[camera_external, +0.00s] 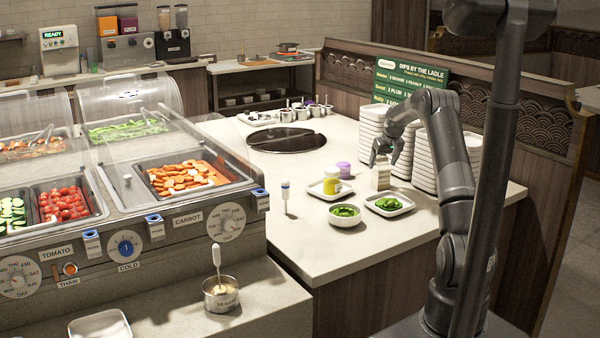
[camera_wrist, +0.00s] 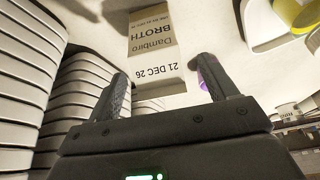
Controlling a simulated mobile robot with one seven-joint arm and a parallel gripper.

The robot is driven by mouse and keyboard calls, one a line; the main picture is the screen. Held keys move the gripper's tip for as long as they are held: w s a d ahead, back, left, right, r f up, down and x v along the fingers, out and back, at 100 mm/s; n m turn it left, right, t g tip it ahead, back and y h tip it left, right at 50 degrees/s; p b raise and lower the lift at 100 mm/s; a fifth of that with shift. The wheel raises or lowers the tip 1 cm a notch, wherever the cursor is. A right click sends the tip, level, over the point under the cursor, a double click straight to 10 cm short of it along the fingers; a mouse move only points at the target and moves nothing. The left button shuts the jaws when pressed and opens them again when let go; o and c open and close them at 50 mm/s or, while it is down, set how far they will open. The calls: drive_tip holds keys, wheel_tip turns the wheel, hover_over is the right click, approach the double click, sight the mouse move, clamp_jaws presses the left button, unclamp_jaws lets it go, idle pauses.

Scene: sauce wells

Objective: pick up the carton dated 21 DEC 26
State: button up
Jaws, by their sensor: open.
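A pale carton (camera_external: 381,179) stands on the white counter beside the stacked trays. In the wrist view the carton (camera_wrist: 153,42) shows a tan panel with upside-down print reading BROTH and 21 DEC 26. My gripper (camera_external: 384,160) is open just above the carton in the outside view. In the wrist view my gripper (camera_wrist: 163,72) has its two fingers apart, with the dated end of the carton between and beyond them. I cannot tell whether either finger touches it.
Stacks of white trays (camera_external: 424,160) stand close on the right, and also fill the left of the wrist view (camera_wrist: 25,85). A yellow-banded tub (camera_external: 332,181) sits on a dish to the left, near a purple lid (camera_external: 344,168). Bowls of greens (camera_external: 345,222) stand in front.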

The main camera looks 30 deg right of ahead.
sight(381, 169)
drive_tip(key=x, duration=0.4)
drive_tip(key=shift+w+d+f, duration=0.1)
drive_tip(key=shift+d+f, duration=0.05)
drive_tip(key=shift+f, duration=0.15)
drive_tip(key=shift+c, duration=0.2)
drive_tip(key=shift+r, duration=0.1)
drive_tip(key=c, duration=1.4)
